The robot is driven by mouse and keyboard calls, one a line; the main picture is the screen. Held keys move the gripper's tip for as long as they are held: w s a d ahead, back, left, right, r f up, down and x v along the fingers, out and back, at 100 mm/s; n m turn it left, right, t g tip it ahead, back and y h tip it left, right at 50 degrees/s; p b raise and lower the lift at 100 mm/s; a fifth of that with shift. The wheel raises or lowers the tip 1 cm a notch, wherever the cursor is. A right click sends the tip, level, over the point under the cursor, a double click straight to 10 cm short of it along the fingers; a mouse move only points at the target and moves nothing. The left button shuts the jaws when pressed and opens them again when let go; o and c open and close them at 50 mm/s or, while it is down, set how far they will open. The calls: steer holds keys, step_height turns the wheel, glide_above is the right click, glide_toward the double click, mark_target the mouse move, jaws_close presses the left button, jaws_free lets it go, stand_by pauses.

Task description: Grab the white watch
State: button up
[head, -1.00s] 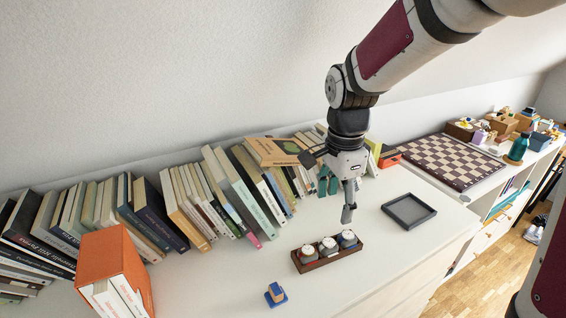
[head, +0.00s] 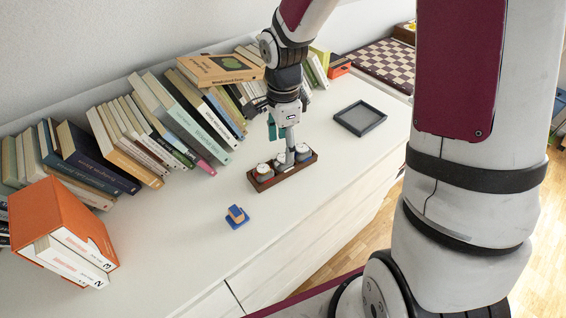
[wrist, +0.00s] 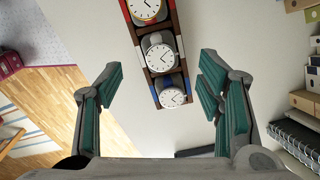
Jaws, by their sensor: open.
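Three watches with pale round dials stand in a row in a narrow brown wooden box (head: 284,176) on the white cabinet top. In the wrist view the middle watch (wrist: 161,54) has white bits beside its dial. It seems to be the white one, but the strap colours are hard to tell. Another watch (wrist: 172,97) lies nearer my gripper, and a third (wrist: 147,9) is cut by the top edge. My gripper (wrist: 161,85) is open and empty, its teal-padded fingers apart on either side of the box's near end. In the head view my gripper (head: 281,138) hangs over the box and partly hides the right-hand watches.
Leaning books (head: 180,110) line the wall behind. An orange book box (head: 65,225) stands at left. A small blue and orange object (head: 236,216) sits in front of the watch box. A dark square tray (head: 360,118) lies to the right, with a chessboard beyond it.

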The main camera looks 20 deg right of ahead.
mark_target(284, 158)
step_height(284, 158, down, 4)
steer(key=shift+f, duration=0.2)
steer(key=c, duration=1.2)
steer(key=shift+s, duration=0.1)
steer(key=shift+c, duration=0.2)
